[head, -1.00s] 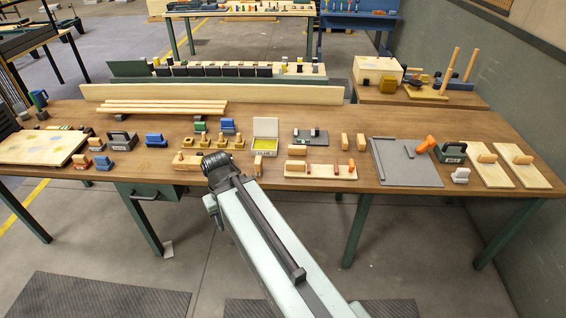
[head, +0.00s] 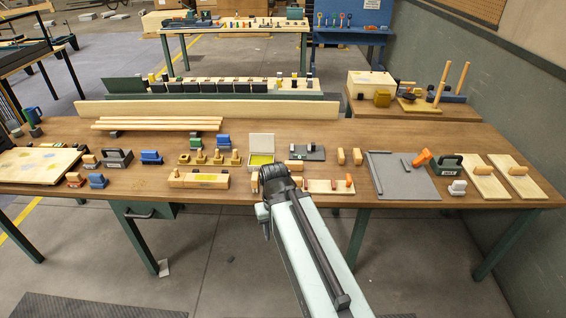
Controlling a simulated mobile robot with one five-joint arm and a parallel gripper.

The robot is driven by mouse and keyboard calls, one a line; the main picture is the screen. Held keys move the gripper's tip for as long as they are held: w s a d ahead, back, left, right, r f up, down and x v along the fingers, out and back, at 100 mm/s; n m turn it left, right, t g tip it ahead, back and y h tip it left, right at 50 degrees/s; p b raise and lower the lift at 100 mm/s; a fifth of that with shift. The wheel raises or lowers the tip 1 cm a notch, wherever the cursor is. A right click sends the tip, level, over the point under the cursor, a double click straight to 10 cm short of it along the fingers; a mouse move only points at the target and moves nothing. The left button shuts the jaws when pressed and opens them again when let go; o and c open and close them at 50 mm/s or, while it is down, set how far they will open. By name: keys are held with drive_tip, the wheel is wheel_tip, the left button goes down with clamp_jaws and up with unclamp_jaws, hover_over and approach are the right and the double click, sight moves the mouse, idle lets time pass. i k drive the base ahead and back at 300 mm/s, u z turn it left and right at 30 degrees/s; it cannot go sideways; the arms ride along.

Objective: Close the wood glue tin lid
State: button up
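The wood glue tin (head: 261,160) is a small, shallow box with a yellow inside, near the middle of the workbench. Its pale lid (head: 262,143) stands up open at the back edge. My gripper (head: 274,178) is at the dark end of my arm, at the bench's front edge, in front of the tin and slightly to its right in the picture. The fingers cannot be made out, so I cannot tell whether they are open or shut. The arm end hides part of the bench just in front of the tin.
Wooden blocks (head: 199,180) lie front left of the tin, and small wooden pegs (head: 218,157) stand to its left. A dark tray (head: 308,153) lies to its right. A grey board (head: 403,178) is further right. Long wooden strips (head: 158,124) lie behind.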

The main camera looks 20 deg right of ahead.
sight(259, 143)
drive_tip(key=z, duration=0.1)
drive_tip(key=i, duration=1.05)
drive_tip(key=u, duration=2.15)
drive_tip(key=k, duration=1.65)
drive_tip(key=z, duration=0.4)
drive_tip(key=i, duration=1)
drive_tip(key=u, duration=0.1)
